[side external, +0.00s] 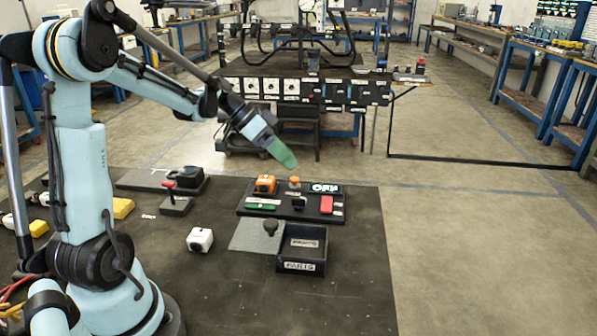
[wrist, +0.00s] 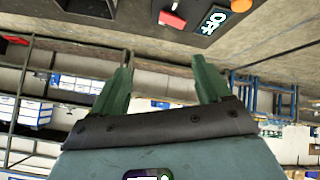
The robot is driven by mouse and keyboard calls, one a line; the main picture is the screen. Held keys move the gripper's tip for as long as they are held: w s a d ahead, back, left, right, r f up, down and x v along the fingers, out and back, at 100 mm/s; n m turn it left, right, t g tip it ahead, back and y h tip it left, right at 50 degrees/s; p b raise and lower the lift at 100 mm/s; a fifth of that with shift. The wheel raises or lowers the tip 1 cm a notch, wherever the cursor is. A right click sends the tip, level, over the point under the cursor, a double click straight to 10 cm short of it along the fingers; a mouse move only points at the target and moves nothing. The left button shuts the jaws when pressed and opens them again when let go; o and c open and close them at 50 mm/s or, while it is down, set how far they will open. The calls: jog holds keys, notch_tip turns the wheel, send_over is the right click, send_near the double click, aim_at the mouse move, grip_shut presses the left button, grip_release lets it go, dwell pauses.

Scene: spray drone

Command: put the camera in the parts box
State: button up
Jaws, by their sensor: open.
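A small white cube with a dark round spot (side external: 200,240) sits on the dark mat left of centre in the side view; it looks like the camera, though I cannot be sure. The black parts box (side external: 300,267), open at the top and labelled PARTS, stands to its right. A pale label shows inside the box. My gripper (side external: 283,155) is raised above and behind the box, over the far part of the mat, away from the white cube. In the wrist view, its two green fingers (wrist: 162,80) are apart with nothing between them.
Behind is a black panel (side external: 277,210) with an orange block (side external: 265,184), a red block (side external: 326,204) and an OFF sign (side external: 325,188). A red-topped lever (side external: 170,190) stands left. The front mat is clear.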

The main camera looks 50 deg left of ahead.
aim_at(267, 179)
jog(key=shift+s+a+f+m+t+h, duration=0.3)
jog(key=shift+a+f+m+t+h, duration=0.35)
jog(key=shift+a+f, duration=1.05)
jog(key=shift+s+a+f+m+t+h, duration=0.45)
jog(key=shift+a+f+m, duration=0.35)
jog(key=shift+a, duration=1.75)
jog(key=shift+s+a+f+m+t+h, duration=0.2)
jog(key=shift+a+f+m+t+h, duration=0.45)
jog(key=shift+a+f, duration=1.05)
jog(key=shift+w+a+f, duration=0.1)
jog(key=shift+a+f, duration=0.05)
jog(key=shift+f, duration=0.45)
jog(key=shift+w+a+f, duration=0.1)
jog(key=shift+a+f, duration=0.05)
jog(key=shift+f, duration=0.45)
jog(key=shift+w+d+f+y, duration=0.25)
jog(key=shift+w+d, duration=0.1)
jog(key=shift+d, duration=0.1)
jog(key=shift+w+d+f, duration=0.2)
jog(key=shift+w+d, duration=0.25)
jog(key=shift+c, duration=0.2)
